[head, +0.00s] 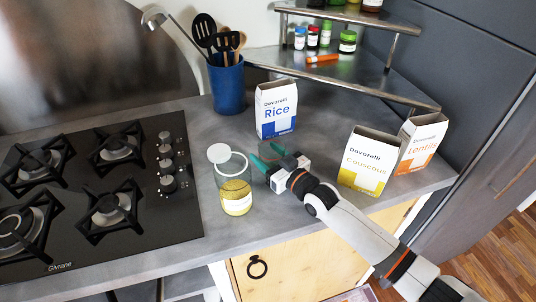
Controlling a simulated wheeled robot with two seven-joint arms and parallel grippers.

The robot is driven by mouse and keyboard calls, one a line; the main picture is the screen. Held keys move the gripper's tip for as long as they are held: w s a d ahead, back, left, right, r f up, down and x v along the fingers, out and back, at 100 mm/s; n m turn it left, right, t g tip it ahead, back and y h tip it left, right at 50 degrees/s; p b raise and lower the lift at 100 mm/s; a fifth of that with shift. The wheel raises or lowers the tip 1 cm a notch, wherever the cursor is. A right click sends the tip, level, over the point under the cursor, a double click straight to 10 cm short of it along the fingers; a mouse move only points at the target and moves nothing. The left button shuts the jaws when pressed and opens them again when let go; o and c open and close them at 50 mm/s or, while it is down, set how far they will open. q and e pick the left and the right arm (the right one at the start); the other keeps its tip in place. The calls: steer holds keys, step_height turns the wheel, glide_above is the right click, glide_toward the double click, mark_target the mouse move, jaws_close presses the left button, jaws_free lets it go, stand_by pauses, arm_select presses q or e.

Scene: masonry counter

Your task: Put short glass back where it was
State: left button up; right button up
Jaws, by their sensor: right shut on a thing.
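The short glass (236,196) is a clear container with yellow contents in its lower part and a round white lid at its top left. It is at the counter's front, right of the hob, and looks slightly tilted. My right gripper (263,153), with teal fingers, is at the upper right side of the glass. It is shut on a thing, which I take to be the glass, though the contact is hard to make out. Whether the glass base touches the counter is unclear. My left gripper is not in view.
A rice box (276,110) stands behind my right gripper. Couscous (368,161) and lentils (422,142) boxes stand at the right, near my forearm. A blue utensil holder (227,88) is at the back. The black hob (80,235) fills the left. Small jars stand on a metal corner shelf (365,78).

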steer(key=shift+f, duration=0.15)
steer(key=o, duration=1.3)
steer(key=shift+r, duration=0.25)
steer(key=b+v, duration=0.1)
steer(key=v, duration=0.9)
steer(key=shift+s+d+f, duration=0.1)
steer(key=shift+s+d, duration=0.1)
steer(key=shift+d, duration=0.05)
steer(key=shift+s+d, duration=0.45)
steer(key=shift+s, duration=0.1)
